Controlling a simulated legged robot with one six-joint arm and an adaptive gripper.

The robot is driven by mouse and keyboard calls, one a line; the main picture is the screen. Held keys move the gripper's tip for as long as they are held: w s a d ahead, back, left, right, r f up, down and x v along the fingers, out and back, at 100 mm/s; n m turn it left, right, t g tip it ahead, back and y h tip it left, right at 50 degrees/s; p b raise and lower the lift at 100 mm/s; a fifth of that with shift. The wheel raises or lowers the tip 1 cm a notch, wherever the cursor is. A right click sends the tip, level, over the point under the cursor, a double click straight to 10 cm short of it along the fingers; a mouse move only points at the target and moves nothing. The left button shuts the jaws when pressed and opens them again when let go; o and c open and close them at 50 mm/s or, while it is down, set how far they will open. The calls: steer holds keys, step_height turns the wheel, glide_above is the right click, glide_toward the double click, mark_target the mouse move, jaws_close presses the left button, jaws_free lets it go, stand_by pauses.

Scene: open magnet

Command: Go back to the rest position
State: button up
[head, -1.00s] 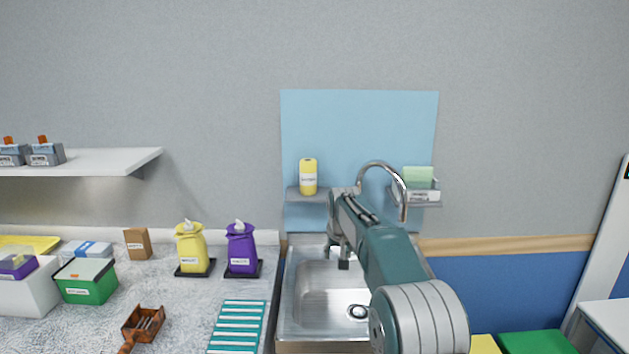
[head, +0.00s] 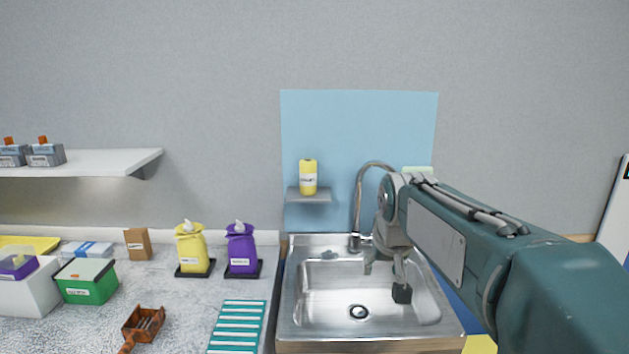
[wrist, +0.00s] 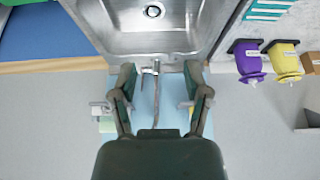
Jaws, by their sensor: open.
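My gripper (wrist: 157,85) is open and empty in the wrist view, its two fingers apart with the faucet and sink edge showing between and beyond them. In the head view my gripper (head: 402,292) hangs down over the right part of the metal sink (head: 320,300). My arm reaches in from the lower right and hides part of the wall and the right-hand small shelf. The sink also shows at the top of the wrist view (wrist: 120,45).
The curved faucet (head: 358,205) stands behind the sink, close to my arm. A yellow bottle (head: 308,178) sits on a small wall shelf. Yellow (head: 191,248) and purple (head: 240,250) bottles, a green box (head: 86,284) and a teal rack (head: 238,325) are on the counter at left.

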steer(key=s+d+f, duration=0.1)
steer(key=s+f, duration=0.3)
steer(key=s, duration=0.8)
steer(key=s+d+f, duration=0.2)
steer(key=s+f, duration=0.1)
steer(key=s, duration=0.9)
steer(key=shift+s+f, duration=0.4)
